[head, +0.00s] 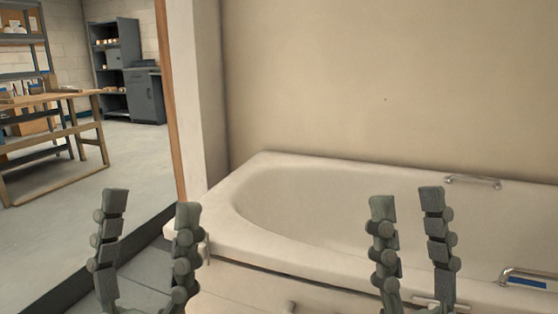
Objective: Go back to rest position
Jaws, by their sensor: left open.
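My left gripper (150,202) stands at the lower left, its two grey segmented fingers pointing up and spread apart, with nothing between them. My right gripper (407,198) stands at the lower right, its fingers also pointing up and apart, with nothing visible between them. Both show in front of the white bathtub (300,210). The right fingers overlap the tub's rim and side in the picture; the left ones show before its left end and the floor. The lower parts of both grippers are cut off by the bottom edge.
The tub has a metal handle (473,181) on its far rim and another (525,279) on the near rim. A beige wall (390,80) rises behind it. At left are a wooden workbench (60,133), shelving (22,45), a grey cabinet (145,97) and open floor.

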